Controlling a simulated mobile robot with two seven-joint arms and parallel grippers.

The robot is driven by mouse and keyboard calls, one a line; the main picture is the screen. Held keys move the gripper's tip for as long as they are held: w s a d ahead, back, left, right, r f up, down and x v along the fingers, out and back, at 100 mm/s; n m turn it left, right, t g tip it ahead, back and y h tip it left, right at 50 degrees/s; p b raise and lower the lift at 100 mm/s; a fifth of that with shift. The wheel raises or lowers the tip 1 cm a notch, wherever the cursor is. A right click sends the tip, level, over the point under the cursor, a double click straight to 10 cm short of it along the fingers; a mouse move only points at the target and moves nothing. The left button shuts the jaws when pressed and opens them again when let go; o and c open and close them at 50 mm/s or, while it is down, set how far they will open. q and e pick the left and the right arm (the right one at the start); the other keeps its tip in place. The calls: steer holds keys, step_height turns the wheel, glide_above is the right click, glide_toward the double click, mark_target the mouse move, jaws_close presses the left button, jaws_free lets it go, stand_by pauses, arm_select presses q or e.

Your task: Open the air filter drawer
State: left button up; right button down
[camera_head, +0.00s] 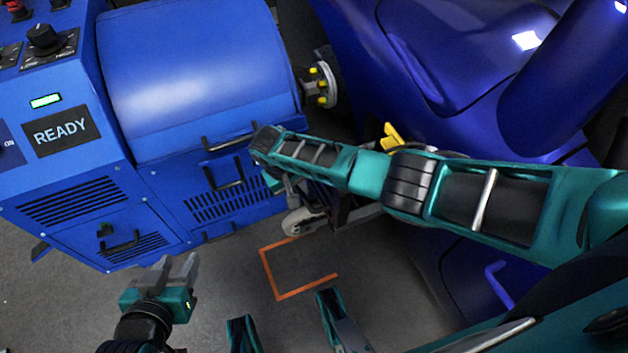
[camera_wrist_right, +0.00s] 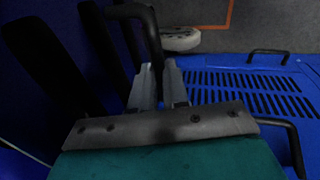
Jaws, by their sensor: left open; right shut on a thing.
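The blue machine's front has a slotted panel (camera_head: 235,205) with black bar handles, and a smaller vented front (camera_head: 120,240) with its own handle (camera_head: 122,241) at lower left. No label shows which is the air filter drawer. My right gripper (camera_wrist_right: 156,88) is shut on a black bar handle (camera_wrist_right: 150,35) in the right wrist view, beside the slotted panel. In the head view my right arm hides this grip, just right of the slotted panel. My left gripper (camera_head: 180,272) is open and empty above the floor, below the vented front.
A caster wheel (camera_head: 302,222) stands by the machine's right side, near an orange floor marking (camera_head: 267,272). A large dark blue body (camera_head: 450,60) fills the right. A wheel hub with yellow studs (camera_head: 322,85) sticks out between them. The floor in front is open.

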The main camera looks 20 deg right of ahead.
steer(key=shift+s+a, duration=0.1)
steer(key=shift+a, duration=0.95)
steer(key=c, duration=1.1)
jaws_free()
steer(key=shift+r, duration=0.1)
